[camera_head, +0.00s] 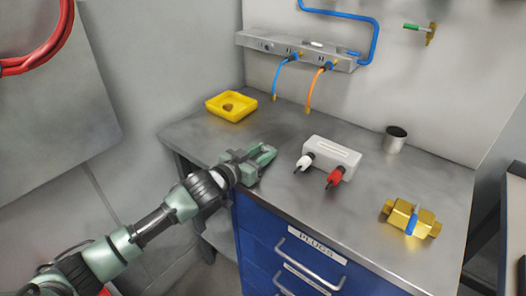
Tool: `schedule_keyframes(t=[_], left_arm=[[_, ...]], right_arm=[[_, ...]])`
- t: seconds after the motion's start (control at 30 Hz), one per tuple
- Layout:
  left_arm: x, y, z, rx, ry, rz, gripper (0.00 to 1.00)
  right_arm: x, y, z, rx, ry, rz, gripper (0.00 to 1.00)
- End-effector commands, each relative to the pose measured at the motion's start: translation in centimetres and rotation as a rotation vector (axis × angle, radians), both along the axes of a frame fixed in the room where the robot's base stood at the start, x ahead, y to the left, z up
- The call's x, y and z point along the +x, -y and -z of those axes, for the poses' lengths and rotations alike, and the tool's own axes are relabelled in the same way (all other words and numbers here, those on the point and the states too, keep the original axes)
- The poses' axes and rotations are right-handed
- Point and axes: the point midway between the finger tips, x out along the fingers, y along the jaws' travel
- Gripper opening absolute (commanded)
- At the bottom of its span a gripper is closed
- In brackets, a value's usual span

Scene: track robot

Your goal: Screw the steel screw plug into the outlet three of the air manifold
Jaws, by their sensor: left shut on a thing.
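The air manifold (296,48) is a long grey metal bar on the wall above the bench. Small marks run along its front, too small to read, so I cannot tell which outlet is three. A short blue hose (281,76) and an orange hose (315,88) hang from fittings under it. My left gripper (264,155) is over the bench's front left part, below and in front of the manifold and apart from it. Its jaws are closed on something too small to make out. I cannot make out the steel screw plug. My right gripper is not in view.
A yellow tray (231,117) with a brownish piece stands at the back left. A white block (332,152) with white and red connectors, a metal cup (395,139) and a brass fitting (409,219) stand to the right. Blue drawers (262,232) are below the bench (420,172).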

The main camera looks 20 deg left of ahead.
Motion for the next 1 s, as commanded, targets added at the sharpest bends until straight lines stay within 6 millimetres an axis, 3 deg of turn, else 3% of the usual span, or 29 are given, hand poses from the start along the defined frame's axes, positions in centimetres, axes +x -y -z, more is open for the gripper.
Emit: schedule_keyframes(t=[0.03, 0.1, 0.4, 0.57, 0.8, 1.0], left_arm=[[0.0, 0.0, 0.1, 0.000, 0.000, 0.000, 0.39], [0.0, 0.0, 0.0, 0.000, 0.000, 0.000, 0.56], [0.0, 0.0, 0.0, 0.000, 0.000, 0.000, 0.56], [-0.2, 0.0, 0.2, 0.001, 0.003, 0.001, 0.56], [-4.4, -2.0, -0.3, 0.002, -0.002, 0.000, 0.56], [-6.6, -2.9, -0.9, 0.000, 0.000, 0.000, 0.56]], right_arm=[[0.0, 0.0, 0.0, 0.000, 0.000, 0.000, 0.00], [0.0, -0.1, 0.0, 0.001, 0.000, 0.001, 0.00], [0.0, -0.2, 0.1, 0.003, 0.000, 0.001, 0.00], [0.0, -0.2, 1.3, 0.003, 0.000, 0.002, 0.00], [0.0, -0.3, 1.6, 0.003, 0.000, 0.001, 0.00], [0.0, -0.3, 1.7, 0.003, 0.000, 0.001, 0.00]])
